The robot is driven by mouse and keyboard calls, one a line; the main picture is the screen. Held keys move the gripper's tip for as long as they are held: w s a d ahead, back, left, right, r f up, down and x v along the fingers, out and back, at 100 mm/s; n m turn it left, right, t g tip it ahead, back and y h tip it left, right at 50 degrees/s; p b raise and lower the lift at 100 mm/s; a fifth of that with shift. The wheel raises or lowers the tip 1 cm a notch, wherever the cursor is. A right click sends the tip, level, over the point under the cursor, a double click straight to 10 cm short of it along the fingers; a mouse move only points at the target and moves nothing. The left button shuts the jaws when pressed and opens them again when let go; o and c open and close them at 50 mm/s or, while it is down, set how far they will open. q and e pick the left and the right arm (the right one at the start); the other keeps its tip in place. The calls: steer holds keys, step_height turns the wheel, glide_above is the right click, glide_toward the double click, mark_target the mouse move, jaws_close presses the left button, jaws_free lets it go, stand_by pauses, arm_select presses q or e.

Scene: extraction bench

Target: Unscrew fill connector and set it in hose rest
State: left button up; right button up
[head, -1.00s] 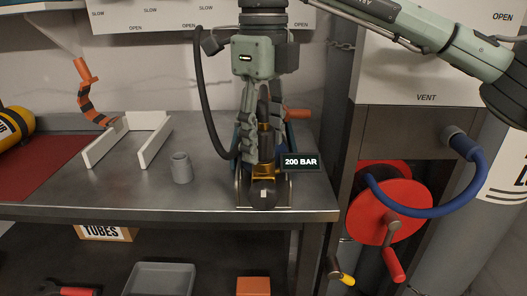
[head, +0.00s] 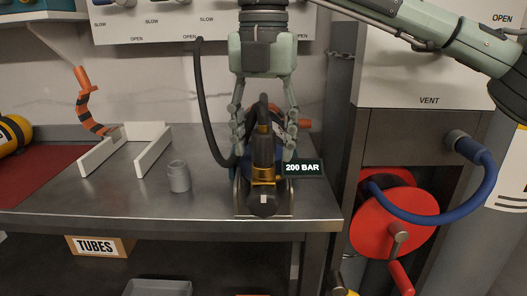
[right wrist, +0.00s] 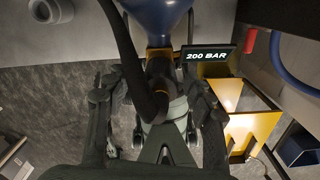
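The fill connector (head: 263,148) is a dark upright body with gold parts on the valve (head: 263,175) of a cylinder (head: 262,204) lying in a cradle at the bench's front edge. A black hose (head: 203,105) loops up to its left. My right gripper (head: 265,150) points down with a finger on each side of the connector, and gaps show between them. In the right wrist view the connector (right wrist: 158,80) stands between the spread fingers (right wrist: 153,105). I cannot tell surely which object is the hose rest; a grey open cup (head: 179,177) stands left of the cylinder. My left gripper is out of view.
A 200 BAR display (head: 303,169) is close right of the valve. A red reel (head: 390,220) with a blue hose (head: 480,195) is at the right. Bare bench lies around the cup.

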jaws_close()
steer(key=n+p, duration=0.1)
steer(key=n, duration=0.2)
steer(key=shift+r+p, duration=0.15)
steer(key=shift+p, duration=0.15)
steer(key=n+p, duration=0.3)
steer(key=n, duration=0.9)
steer(key=shift+n, duration=0.3)
steer(key=n+p, duration=0.1)
steer(key=n, duration=0.4)
steer(key=shift+c, duration=1.9)
jaws_free()
steer(key=shift+n, duration=0.7)
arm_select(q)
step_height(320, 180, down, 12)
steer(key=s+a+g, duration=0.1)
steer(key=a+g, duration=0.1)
arm_select(e)
steer(key=o, duration=0.4)
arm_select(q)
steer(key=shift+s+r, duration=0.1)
